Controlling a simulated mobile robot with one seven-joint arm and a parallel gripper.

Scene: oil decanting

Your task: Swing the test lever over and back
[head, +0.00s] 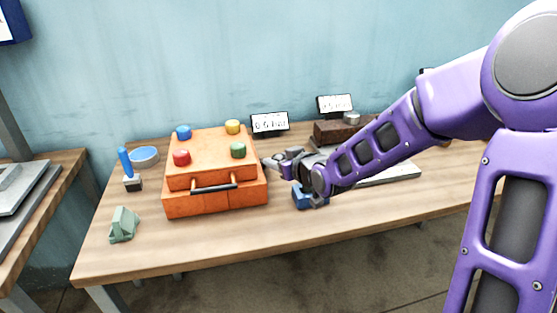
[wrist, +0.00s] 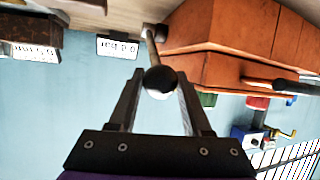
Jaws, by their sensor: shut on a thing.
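The test lever (wrist: 151,50) shows in the wrist view as a thin rod with a dark ball knob (wrist: 160,83), rising from a small mount beside the orange case (wrist: 200,70). My gripper (wrist: 160,77) has its two fingers on either side of the knob and is shut on it. In the head view my gripper (head: 272,163) is at the right side of the orange case (head: 215,200). The lever is too small and covered there to make out.
A display (head: 269,122) stands behind my gripper, another (head: 334,103) behind a brown block (head: 338,132). A blue object (head: 303,198) sits below my wrist. A blue-handled item (head: 125,161), a blue dish (head: 144,154) and a green wedge (head: 123,224) stand left. The front table strip is clear.

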